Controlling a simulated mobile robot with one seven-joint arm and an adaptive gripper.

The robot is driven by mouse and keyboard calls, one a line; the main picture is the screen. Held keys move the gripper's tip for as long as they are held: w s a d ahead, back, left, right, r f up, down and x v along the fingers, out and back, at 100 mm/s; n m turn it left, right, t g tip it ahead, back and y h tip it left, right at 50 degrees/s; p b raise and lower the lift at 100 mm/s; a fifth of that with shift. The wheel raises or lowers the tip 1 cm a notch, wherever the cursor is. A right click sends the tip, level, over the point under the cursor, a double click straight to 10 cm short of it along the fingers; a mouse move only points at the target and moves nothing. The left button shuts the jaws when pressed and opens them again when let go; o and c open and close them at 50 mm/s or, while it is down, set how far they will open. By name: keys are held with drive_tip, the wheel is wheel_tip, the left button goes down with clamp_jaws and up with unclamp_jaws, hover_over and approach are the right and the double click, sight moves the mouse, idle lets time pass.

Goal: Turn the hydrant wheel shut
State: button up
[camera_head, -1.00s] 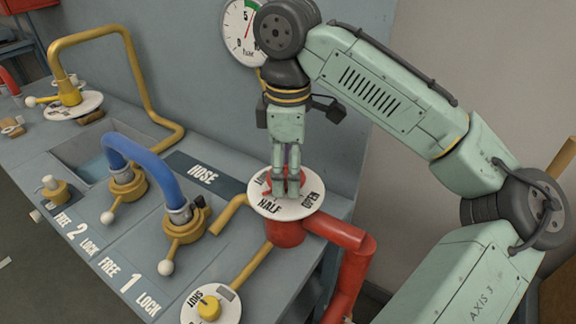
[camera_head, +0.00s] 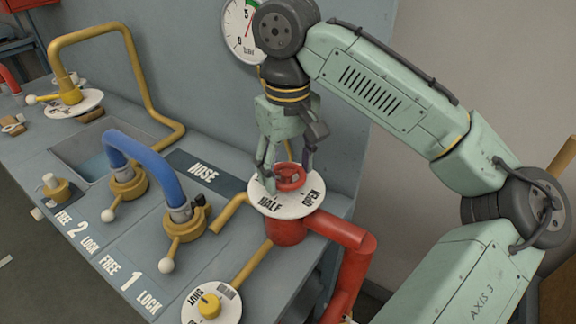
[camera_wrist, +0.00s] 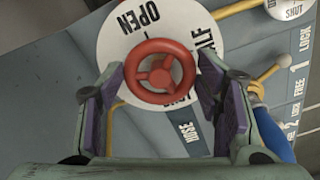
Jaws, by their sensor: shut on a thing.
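The red hydrant wheel (camera_head: 290,177) sits flat over a round white plate (camera_head: 270,206) on a red pipe stand. The plate reads OPEN at the right and HALF at the front; a third label is partly hidden. My gripper (camera_head: 287,174) points down from above, with one finger on each side of the wheel, shut on its rim. In the wrist view, the spoked wheel (camera_wrist: 160,72) lies between the two fingers of my gripper (camera_wrist: 165,75). The exact contact at the fingertips is hard to see.
A red pipe (camera_head: 345,240) bends down at the right. A yellow drain knob (camera_head: 209,306) on a white dial stands in front. A blue hose (camera_head: 150,155) joins two yellow couplings with levers at the left. A pressure gauge (camera_head: 240,30) hangs behind, partly covered by my arm.

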sight(288, 174)
drive_tip(key=shift+m, duration=1)
drive_tip(key=o, duration=1.2)
drive_tip(key=shift+c, duration=0.2)
wheel_tip(288, 174, up, 12)
